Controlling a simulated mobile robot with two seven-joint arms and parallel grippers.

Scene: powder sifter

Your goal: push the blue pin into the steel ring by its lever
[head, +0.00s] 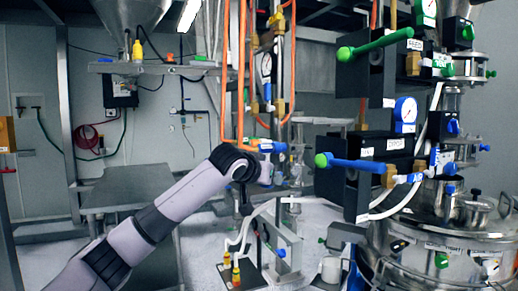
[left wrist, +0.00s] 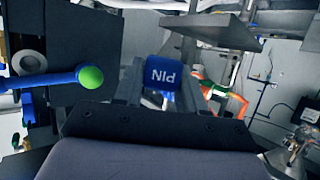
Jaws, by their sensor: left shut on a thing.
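A blue block marked PIN (left wrist: 162,72) sits between the two grey fingers of my left gripper (left wrist: 160,80) in the left wrist view, with its lettering upside down. The gripper is shut on it. In the head view my left gripper (head: 268,162) is beside hanging orange hoses, and a small blue part (head: 272,147) shows at its end. A blue lever with a green ball end (head: 352,163) is to its right, apart from it; it also shows in the left wrist view (left wrist: 48,81). I cannot make out the steel ring for certain. My right gripper is not in view.
A dark valve block with a green lever (head: 375,44) stands above the blue lever. A large steel vessel (head: 440,255) fills the lower right. A black stand with small yellow-topped parts (head: 240,277) is below the gripper. A grey table (head: 130,190) is at left.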

